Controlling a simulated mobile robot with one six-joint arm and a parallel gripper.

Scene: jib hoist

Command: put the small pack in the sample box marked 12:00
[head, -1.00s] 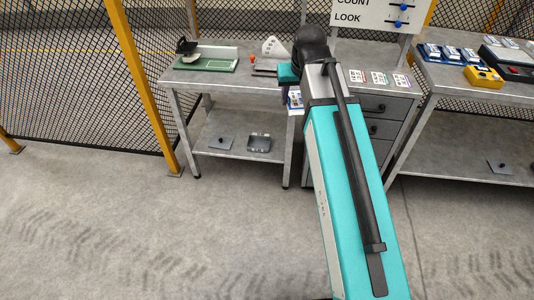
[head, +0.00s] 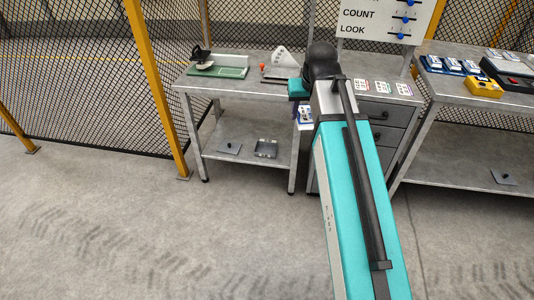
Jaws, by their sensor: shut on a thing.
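My gripper (head: 297,110) is at the end of the teal arm, in front of the left workbench's right end. It is mostly hidden by its own teal wrist housing. It is shut on a small white-and-blue pack (head: 305,115), which hangs just below the housing, in front of the bench's front edge. No box marking 12:00 can be read in this view. Several blue-and-white items (head: 452,66) stand in a row on the right bench; they are too small to identify.
The left workbench (head: 262,88) bears a green-based device (head: 218,70) and a white angled plate (head: 284,62). Several printed cards (head: 382,88) lie on the drawer cabinet (head: 390,135). A yellow device (head: 482,84) is on the right bench. The floor in front is clear.

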